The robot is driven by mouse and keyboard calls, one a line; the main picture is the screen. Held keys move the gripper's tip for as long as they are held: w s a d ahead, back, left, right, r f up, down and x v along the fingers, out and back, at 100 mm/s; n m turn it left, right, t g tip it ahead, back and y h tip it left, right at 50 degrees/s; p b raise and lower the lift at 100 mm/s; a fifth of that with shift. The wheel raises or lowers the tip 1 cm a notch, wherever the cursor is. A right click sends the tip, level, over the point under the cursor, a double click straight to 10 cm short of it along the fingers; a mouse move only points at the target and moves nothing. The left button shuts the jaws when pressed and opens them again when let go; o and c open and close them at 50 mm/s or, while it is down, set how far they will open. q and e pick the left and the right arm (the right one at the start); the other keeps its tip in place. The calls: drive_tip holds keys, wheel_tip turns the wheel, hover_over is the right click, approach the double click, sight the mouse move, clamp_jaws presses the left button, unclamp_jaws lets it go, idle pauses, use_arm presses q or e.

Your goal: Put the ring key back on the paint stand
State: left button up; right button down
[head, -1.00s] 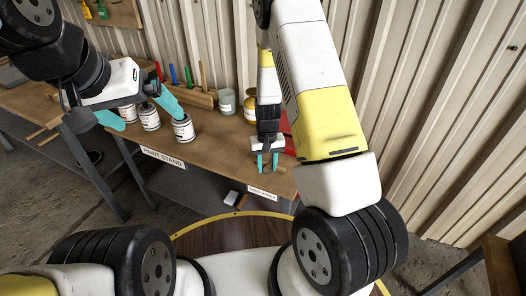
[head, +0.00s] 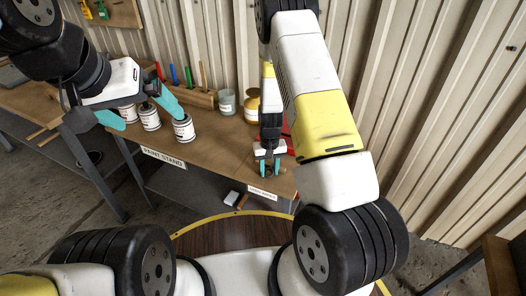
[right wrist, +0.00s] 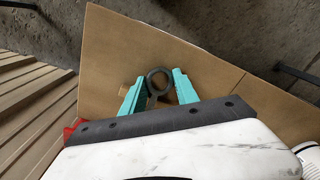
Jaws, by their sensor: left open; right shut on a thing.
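The ring key is a dark grey ring (right wrist: 158,81) in the right wrist view, between the teal fingertips of my right gripper (right wrist: 160,92). The right gripper is shut on it. In the head view this gripper (head: 269,169) is over the right end of the bench, pointing down; the ring is too small to make out there. The paint stand is the bench part (head: 222,150) behind the white "PAINT STAND" label (head: 163,157). My left gripper (head: 139,111) is open and empty above the bench's left part, near the paint cans. Whether the ring touches the bench, I cannot tell.
White-labelled cans (head: 184,128) stand at the bench's left part. A glass jar (head: 226,102) and an amber jar (head: 252,105) stand at the back. A red object (head: 290,143) lies beside my right gripper. The middle front of the bench is clear.

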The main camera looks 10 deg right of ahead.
drive_tip(key=shift+s+f, duration=0.2)
drive_tip(key=shift+f, duration=0.35)
drive_tip(key=c, duration=0.9)
unclamp_jaws()
drive_tip(key=s+r+t+y, duration=0.1)
drive_tip(key=s+r, duration=0.2)
drive_tip(key=r, duration=1.3)
drive_tip(key=s+r+t+y, duration=0.1)
drive_tip(key=s+r+t, duration=0.15)
drive_tip(key=r, duration=1.45)
drive_tip(key=s+r+t, duration=0.1)
drive_tip(key=s+r, duration=0.2)
drive_tip(key=s, duration=0.2)
drive_tip(key=s+r, duration=0.4)
drive_tip(key=s, duration=0.2)
drive_tip(key=s+r+t, duration=0.1)
drive_tip(key=s+r, duration=0.2)
drive_tip(key=s, duration=0.2)
drive_tip(key=shift+s+d+r+t, duration=0.15)
drive_tip(key=shift+d+r+t, duration=0.1)
drive_tip(key=shift+t, duration=0.1)
